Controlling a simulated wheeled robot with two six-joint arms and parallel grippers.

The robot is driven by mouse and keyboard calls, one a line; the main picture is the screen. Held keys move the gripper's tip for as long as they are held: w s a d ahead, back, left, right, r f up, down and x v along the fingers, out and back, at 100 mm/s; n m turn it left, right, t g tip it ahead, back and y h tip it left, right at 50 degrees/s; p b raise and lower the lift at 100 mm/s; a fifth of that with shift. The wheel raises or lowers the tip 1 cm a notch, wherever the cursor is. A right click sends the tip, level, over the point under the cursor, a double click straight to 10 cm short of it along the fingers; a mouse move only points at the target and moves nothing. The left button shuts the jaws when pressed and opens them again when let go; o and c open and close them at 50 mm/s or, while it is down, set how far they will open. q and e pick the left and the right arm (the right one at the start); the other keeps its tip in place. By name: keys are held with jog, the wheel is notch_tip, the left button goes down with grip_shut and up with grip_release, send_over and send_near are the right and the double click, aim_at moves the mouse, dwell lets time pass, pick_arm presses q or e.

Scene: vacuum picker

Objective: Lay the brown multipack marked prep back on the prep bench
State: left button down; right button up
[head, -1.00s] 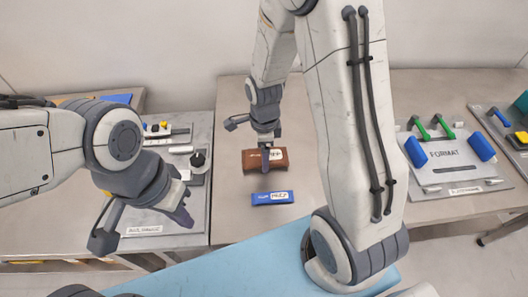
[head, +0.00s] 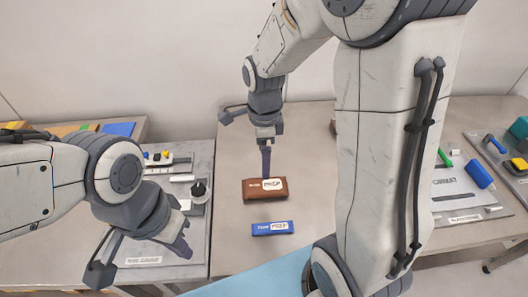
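The brown multipack (head: 257,196) lies flat on the bare metal bench (head: 232,232) in the head view. Its white label seems to read PREP. My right gripper (head: 266,172) points down just above and behind it. The fingertips end at about the pack's far top edge, and I cannot tell whether they touch it. The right fingers show edge-on as one dark bar, so their spread is hidden. My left gripper (head: 180,244) hangs at the left, over the front of the grey fixture plate, with nothing visible in it. Its finger spread is unclear.
A smaller blue pack (head: 262,230) with a white label lies just in front of the brown one. The grey fixture plate (head: 197,226) is at left. A board with blue and green handles (head: 479,175) is at right. My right arm hides the bench's right part.

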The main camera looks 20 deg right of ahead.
jog(key=s+a+r+n, duration=0.1)
jog(key=s+a+n, duration=0.3)
jog(key=n, duration=0.5)
jog(key=s+a+r+n, duration=0.2)
jog(key=s+a+n, duration=0.2)
jog(key=s+n, duration=0.4)
jog(key=s+a+r+n+y, duration=0.1)
jog(key=s+a+n, duration=0.3)
jog(key=n, duration=0.7)
jog(key=shift+s+a+r+n, duration=0.2)
jog(key=shift+s+r+n, duration=0.15)
jog(key=shift+s, duration=0.75)
jog(key=shift+r, duration=0.15)
